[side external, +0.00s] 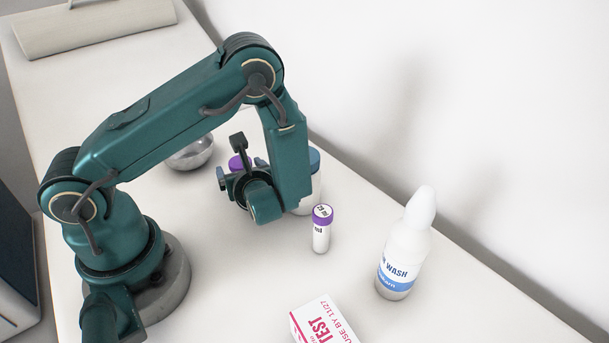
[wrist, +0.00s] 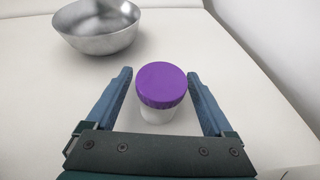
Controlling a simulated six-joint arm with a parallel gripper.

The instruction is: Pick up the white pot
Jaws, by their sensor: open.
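A white pot (wrist: 157,116) with a purple lid stands upright in the wrist view, between the two blue fingers of my gripper (wrist: 160,76). The fingers are open, with a gap visible on each side of the lid. In the side external view my gripper (side external: 231,161) is low over the table, and only part of the pot's purple lid (side external: 237,163) shows behind it. The pot's body is mostly hidden there.
A metal bowl (wrist: 97,28) stands beyond the pot. A blue-lidded container (side external: 314,163) is partly hidden behind my arm. A purple-capped tube (side external: 321,236), a wash bottle (side external: 405,250) and a test box (side external: 322,322) stand nearby. A wall (side external: 480,110) runs along the table.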

